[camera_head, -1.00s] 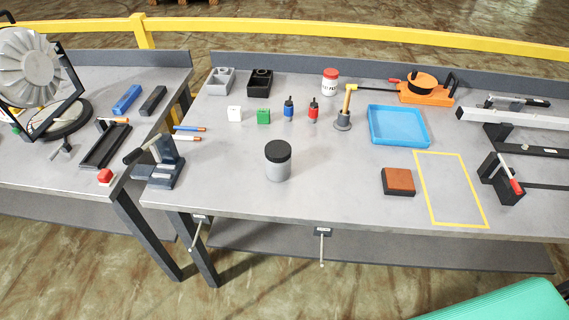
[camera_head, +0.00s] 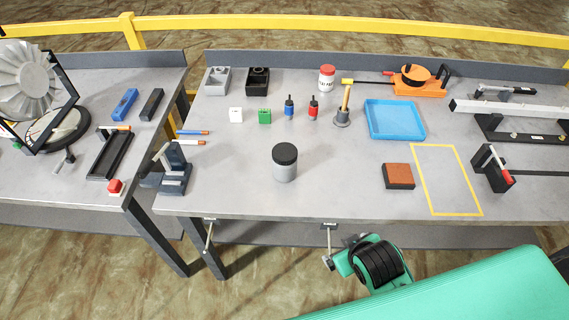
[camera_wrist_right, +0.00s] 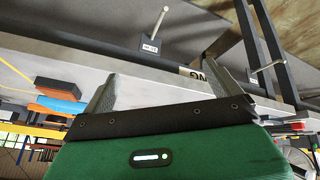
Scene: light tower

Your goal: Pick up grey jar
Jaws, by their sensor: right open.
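The grey jar (camera_head: 284,171) with a black lid stands upright on the near middle of the right workbench. Nothing touches it. My right arm, green with a black ribbed joint, is low at the right in the head view, in front of the bench's near edge. In the right wrist view my right gripper (camera_wrist_right: 160,88) has its two grey fingers wide apart and nothing between them. It is by the bench edge, and the jar does not show in that view. My left gripper is not in view.
A black and grey fixture (camera_head: 175,168) stands left of the jar, and a brown-topped block (camera_head: 398,176) lies to its right. A blue tray (camera_head: 394,120), small blocks and a hammer-like tool (camera_head: 344,104) are behind. Clamp handles hang under the bench's front edge (camera_head: 330,223).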

